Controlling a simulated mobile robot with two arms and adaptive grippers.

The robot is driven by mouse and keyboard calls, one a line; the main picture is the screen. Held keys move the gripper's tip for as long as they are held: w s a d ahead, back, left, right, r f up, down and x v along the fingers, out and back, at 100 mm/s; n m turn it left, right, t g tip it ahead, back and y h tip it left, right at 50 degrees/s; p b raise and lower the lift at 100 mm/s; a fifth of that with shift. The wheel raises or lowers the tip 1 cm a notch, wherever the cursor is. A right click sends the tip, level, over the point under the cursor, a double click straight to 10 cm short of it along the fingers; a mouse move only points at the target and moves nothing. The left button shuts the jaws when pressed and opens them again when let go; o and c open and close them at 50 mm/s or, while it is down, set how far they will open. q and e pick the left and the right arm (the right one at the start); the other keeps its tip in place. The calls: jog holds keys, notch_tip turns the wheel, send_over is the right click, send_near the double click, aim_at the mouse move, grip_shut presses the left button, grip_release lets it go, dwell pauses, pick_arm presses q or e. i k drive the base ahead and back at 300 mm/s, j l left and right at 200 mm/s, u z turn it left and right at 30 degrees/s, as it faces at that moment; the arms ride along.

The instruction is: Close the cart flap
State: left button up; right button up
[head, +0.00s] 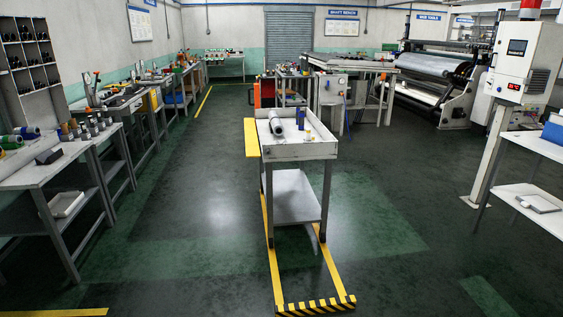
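The cart (302,152) stands in the middle of the floor, a light grey tray on legs with a lower shelf (292,197). A yellow flap (251,138) sits along the left side of its top and juts out to the left, apparently folded out. Its hinge is too small to make out. On the tray lie a grey roll (276,123), a blue upright item (301,119) and a small yellow item (308,134). Neither of my grippers is in view.
Yellow floor lines and a striped bar (315,305) frame the cart's place. A workbench (62,160) runs along the left wall. A control post (497,110) and a white table (535,200) stand at the right. The floor left and right of the cart is clear.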

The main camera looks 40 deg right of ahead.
aim_at(252, 150)
jog(key=i+z, duration=0.15)
jog(key=z, duration=0.2)
jog(key=i+u, duration=0.1)
jog(key=i, duration=0.95)
jog(key=i+u, duration=0.1)
jog(key=i, duration=0.95)
jog(key=i+l+z, duration=0.1)
jog(key=i+z, duration=0.15)
jog(key=i, duration=0.3)
jog(key=i+z, duration=0.2)
jog(key=i, duration=0.35)
jog(key=i+z, duration=0.25)
jog(key=i, duration=0.3)
jog(key=i+j+z, duration=0.2)
jog(key=i, duration=0.35)
